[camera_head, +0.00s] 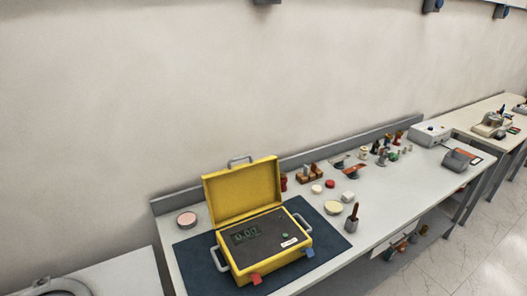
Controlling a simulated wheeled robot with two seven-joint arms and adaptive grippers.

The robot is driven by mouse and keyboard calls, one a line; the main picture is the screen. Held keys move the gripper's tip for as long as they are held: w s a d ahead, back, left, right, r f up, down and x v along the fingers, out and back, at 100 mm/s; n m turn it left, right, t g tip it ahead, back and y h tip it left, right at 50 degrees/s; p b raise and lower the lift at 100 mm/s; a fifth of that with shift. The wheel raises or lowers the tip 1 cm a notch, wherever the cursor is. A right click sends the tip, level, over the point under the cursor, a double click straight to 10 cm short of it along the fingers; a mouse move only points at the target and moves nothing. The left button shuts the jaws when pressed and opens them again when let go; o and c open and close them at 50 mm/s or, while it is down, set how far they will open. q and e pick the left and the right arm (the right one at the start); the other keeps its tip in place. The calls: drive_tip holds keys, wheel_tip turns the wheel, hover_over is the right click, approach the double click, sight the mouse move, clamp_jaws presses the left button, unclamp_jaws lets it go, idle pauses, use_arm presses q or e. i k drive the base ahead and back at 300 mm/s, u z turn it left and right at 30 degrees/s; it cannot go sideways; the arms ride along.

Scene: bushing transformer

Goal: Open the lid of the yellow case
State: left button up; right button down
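The yellow case (258,262) sits on a dark blue mat (198,262) near the left end of a long white bench. Its lid (242,190) stands raised at the back, roughly upright, with a grey handle on its top edge. Inside, a dark panel (272,228) with a lit numeric display faces up. Grey handles are on the case's left and right sides. A red piece and a blue piece are at its front edge. Neither of my grippers shows in the head view.
On the bench (385,212), a round pinkish dish (187,219) stands left of the case. Right of it are a cream round item (333,208), a dark holder (351,222) and several small parts. A white box (430,134) stands farther right. A wall rises behind.

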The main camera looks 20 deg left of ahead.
sight(233, 194)
drive_tip(key=i, duration=0.25)
drive_tip(key=u, duration=0.8)
